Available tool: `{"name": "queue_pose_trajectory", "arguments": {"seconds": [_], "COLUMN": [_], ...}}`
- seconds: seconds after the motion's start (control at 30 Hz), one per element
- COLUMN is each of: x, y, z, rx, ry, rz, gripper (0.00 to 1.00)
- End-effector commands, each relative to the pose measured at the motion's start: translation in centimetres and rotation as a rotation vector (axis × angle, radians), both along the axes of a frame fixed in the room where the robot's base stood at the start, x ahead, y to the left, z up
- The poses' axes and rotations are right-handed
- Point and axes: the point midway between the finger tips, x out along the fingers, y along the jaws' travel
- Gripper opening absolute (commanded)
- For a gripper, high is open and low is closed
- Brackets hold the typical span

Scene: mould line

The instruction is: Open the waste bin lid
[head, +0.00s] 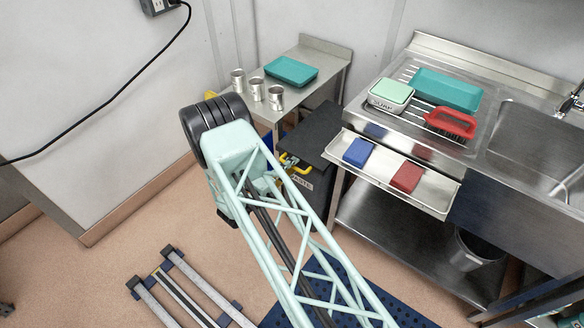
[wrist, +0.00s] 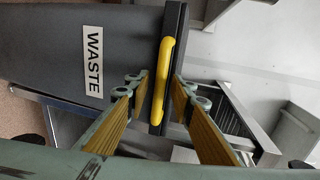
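The dark grey waste bin (wrist: 60,40) with its white WASTE label fills the left of the wrist view, turned on its side by the camera. Its lid (head: 318,128) lies shut in the head view. A yellow bar handle (wrist: 164,75) is fixed to the lid's front edge; it also shows in the head view (head: 297,163). My gripper (wrist: 161,88) is open, its yellow-padded fingers apart on either side of the handle. I see gaps beside the handle; I cannot tell whether the tips reach around it. In the head view my arm hides most of the gripper.
A steel sink counter (head: 440,133) with a tray of blue and red blocks (head: 437,200) stands right of the bin. A small steel table (head: 326,67) with cups and a teal tray stands behind it. A metal rail frame (head: 178,290) lies on the floor at front left.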

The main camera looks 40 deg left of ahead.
Motion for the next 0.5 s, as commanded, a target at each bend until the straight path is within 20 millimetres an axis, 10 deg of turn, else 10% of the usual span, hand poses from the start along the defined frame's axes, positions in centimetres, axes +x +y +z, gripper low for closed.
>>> {"name": "queue_pose_trajectory", "arguments": {"seconds": [0.5], "x": [0.21], "y": [-0.02], "z": [-0.02], "rx": [0.0], "ry": [0.0], "rz": [0.0], "gripper": [0.07]}}
